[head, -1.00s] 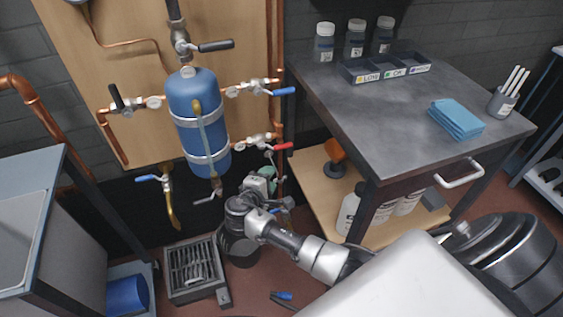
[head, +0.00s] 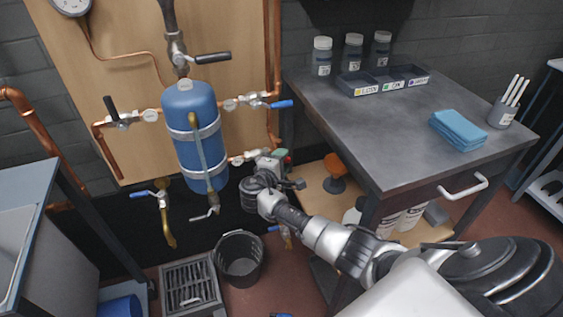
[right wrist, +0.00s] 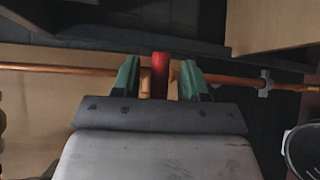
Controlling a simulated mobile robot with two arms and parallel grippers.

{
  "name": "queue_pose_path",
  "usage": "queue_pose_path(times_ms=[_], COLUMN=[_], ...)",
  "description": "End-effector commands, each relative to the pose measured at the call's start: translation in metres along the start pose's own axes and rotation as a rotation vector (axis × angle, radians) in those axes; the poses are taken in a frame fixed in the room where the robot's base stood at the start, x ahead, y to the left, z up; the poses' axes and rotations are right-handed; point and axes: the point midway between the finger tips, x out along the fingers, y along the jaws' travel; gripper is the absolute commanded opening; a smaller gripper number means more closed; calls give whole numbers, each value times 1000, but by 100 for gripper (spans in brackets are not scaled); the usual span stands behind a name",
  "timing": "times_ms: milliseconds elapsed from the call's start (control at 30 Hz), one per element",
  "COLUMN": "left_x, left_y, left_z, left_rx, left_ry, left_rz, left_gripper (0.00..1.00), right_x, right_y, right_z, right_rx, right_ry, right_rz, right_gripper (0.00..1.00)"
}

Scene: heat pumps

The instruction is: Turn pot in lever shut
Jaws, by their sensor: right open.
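The blue tank (head: 192,122) is strapped upright to the wooden board, with copper pipes and valves around it. My right gripper (head: 281,157) is at the lower right valve (head: 245,158) and hides most of its lever. In the right wrist view, the red lever handle (right wrist: 159,76) stands between the green fingertips of my right gripper (right wrist: 160,82), which are open on either side of it. Which lever is the pot in lever cannot be read from labels. My left gripper is not in view.
Other levers are a blue one (head: 281,104) at upper right, a black one (head: 212,57) on top and a black one (head: 110,108) at left. A bucket (head: 261,267) and floor grate (head: 167,281) lie below. A metal workbench (head: 410,140) stands right.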

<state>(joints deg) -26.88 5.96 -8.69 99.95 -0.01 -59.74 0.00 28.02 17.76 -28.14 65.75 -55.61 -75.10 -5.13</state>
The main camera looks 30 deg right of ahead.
Motion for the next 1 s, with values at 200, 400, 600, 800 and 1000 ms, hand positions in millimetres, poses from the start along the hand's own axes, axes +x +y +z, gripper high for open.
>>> queue_pose_path(times_ms=[200, 400, 600, 800, 1000], left_x=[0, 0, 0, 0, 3], left_y=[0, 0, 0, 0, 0], left_z=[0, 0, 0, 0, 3], left_rx=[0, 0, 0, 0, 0], left_ry=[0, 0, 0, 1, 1], left_rz=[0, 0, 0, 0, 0], left_gripper=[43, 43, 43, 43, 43], right_x=[0, 0, 0, 0, -1], right_y=[0, 0, 0, -1, -4], right_z=[0, 0, 0, 0, -1], right_rx=[0, 0, 0, 6, 48], right_ry=[0, 0, 0, 2, 13], right_rz=[0, -1, -1, -8, -51], right_gripper=[40, 10, 0, 0, 0])
